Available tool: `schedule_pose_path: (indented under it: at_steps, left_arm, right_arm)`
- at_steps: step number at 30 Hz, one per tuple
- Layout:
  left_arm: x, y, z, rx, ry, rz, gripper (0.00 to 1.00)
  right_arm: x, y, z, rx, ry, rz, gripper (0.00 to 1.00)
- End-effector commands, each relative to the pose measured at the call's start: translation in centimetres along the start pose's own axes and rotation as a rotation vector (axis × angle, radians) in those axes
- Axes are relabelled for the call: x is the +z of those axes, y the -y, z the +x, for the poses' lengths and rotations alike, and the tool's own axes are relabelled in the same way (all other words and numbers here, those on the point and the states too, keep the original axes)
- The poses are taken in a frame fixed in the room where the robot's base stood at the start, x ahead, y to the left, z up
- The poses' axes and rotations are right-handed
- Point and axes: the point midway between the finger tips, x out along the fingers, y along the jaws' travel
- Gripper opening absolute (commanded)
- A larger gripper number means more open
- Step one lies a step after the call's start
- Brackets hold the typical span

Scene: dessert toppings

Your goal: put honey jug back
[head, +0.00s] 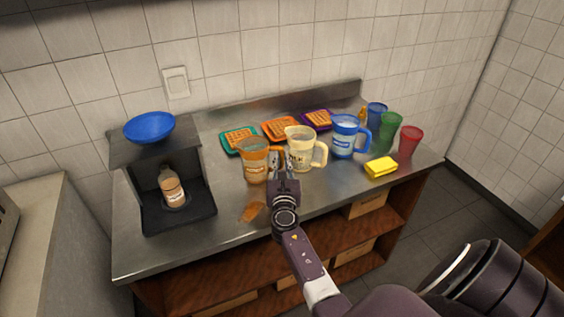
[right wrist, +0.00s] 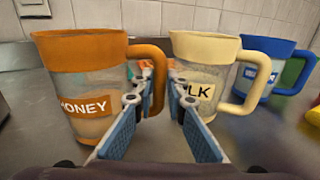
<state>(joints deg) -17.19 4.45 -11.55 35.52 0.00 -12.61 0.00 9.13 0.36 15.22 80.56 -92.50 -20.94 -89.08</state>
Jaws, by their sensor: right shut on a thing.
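The honey jug (head: 254,165) is a clear jug with an orange rim, handle and HONEY label. It stands upright on the steel counter, and it fills the left of the right wrist view (right wrist: 88,85). My right gripper (head: 282,163) reaches in from the front and is shut on its orange handle; its fingers also show in the right wrist view (right wrist: 160,85). The cream milk jug (head: 301,150) stands close on the right of the gripper; it also shows in the right wrist view (right wrist: 203,75). My left gripper is out of view.
A blue jug (head: 344,137), coloured cups (head: 410,142) and a yellow sponge (head: 381,167) stand right on the counter (head: 215,240). Waffles on coloured plates (head: 239,141) lie behind. A black stand (head: 152,220) with a bottle (head: 171,186) and blue bowl (head: 150,127) is left.

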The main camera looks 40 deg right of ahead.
Motion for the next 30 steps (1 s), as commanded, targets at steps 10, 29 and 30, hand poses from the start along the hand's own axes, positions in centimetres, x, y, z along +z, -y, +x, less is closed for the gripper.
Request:
schedule_pose_path:
  at_steps: [10, 29, 30]
  left_arm:
    - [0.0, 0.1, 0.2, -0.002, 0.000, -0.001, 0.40]
    - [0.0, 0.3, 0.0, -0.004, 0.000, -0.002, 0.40]
    - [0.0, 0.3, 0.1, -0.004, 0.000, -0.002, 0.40]
  right_arm:
    - [-0.2, 0.0, 0.0, 0.000, -0.001, 0.000, 0.30]
    - [-0.3, 0.0, -4.9, 0.000, -0.004, 0.001, 0.30]
    - [-0.2, 0.0, -5.8, 0.001, -0.004, 0.001, 0.30]
